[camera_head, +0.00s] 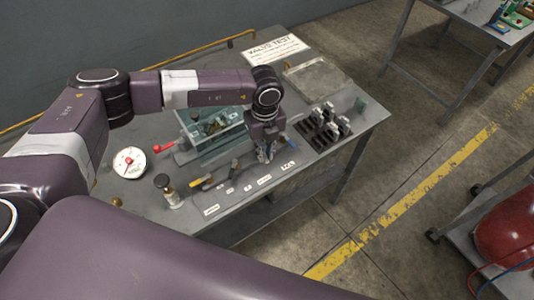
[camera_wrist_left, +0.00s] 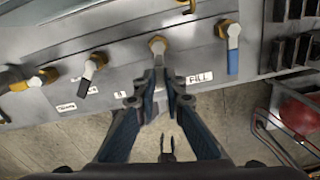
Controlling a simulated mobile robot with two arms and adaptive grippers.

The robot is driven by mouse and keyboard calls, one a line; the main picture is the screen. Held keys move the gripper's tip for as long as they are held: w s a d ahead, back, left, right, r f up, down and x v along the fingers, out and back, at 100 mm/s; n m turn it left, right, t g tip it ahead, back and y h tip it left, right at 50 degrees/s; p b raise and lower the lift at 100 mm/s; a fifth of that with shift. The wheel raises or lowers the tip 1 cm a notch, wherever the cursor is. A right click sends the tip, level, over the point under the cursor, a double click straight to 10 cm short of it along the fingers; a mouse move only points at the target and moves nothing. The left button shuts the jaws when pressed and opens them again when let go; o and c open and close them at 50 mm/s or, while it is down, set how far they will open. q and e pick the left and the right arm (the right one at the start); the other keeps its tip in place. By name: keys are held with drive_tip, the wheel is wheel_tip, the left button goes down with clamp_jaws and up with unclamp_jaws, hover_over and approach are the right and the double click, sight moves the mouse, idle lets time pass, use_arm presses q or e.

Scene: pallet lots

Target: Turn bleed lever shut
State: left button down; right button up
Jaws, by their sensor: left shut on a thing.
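My left gripper (camera_head: 266,155) reaches down over the front strip of the bench. A label (camera_wrist_left: 200,77) reading "FILL" lies between the held lever and the blue one. The other labels are too small to read, so I cannot tell which lever is the bleed one. The fingers partly hide the held lever. My right gripper is not in view.
A round gauge (camera_head: 129,162), a red-handled part (camera_head: 164,147) and a small bottle-like part (camera_head: 167,190) stand at the left of the bench. A dark rack (camera_head: 325,128) with several metal parts is at the right. A "VALVE TEST" sign (camera_head: 274,49) lies at the back.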

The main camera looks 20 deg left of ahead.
use_arm(q)
drive_tip(key=a+m+b, duration=0.1)
drive_tip(key=m+b, duration=0.3)
drive_tip(key=a+m+b, duration=0.1)
drive_tip(key=m+b, duration=0.2)
drive_tip(key=b, duration=0.1)
drive_tip(key=a+m+b, duration=0.2)
drive_tip(key=m+b, duration=0.2)
drive_tip(key=shift+s+f+m, duration=0.2)
drive_tip(key=shift+s+m, duration=0.1)
drive_tip(key=shift+s, duration=0.05)
drive_tip(key=m+b, duration=0.2)
drive_tip(key=shift+w+a+r+m+b, duration=0.1)
drive_tip(key=shift+w+a+m+b, duration=0.1)
drive_tip(key=shift+a+m+b, duration=0.2)
drive_tip(key=shift+w+a+r+m+b, duration=0.1)
drive_tip(key=shift+a+r+m+b, duration=0.05)
drive_tip(key=shift+m+b, duration=0.5)
drive_tip(key=c, duration=2)
unclamp_jaws()
wheel_tip(320, 180, up, 12)
drive_tip(key=shift+r, duration=0.1)
